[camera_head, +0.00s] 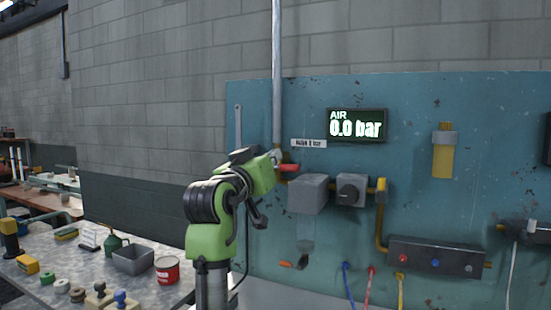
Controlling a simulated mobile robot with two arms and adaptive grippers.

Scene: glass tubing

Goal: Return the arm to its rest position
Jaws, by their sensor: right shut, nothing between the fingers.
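My right arm, green and black, rises from the bottom of the head view in front of the left part of the teal panel (450,110). My right gripper (258,214) is small and dark, below the arm's upper green link, and partly hidden. It is shut and empty. A red handle (289,168) shows just right of the arm's upper end, by the vertical grey pipe (277,70); I cannot tell whether the arm touches it. The lit display (357,125) reads "AIR 0.0 bar". My left gripper is not in view.
A grey box (308,194) and a gauge-like unit (351,191) are on the panel right of the arm. A bench at left holds a grey bin (133,260), a red tin (167,270) and several small parts. Coloured hoses hang below a dark manifold (436,258).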

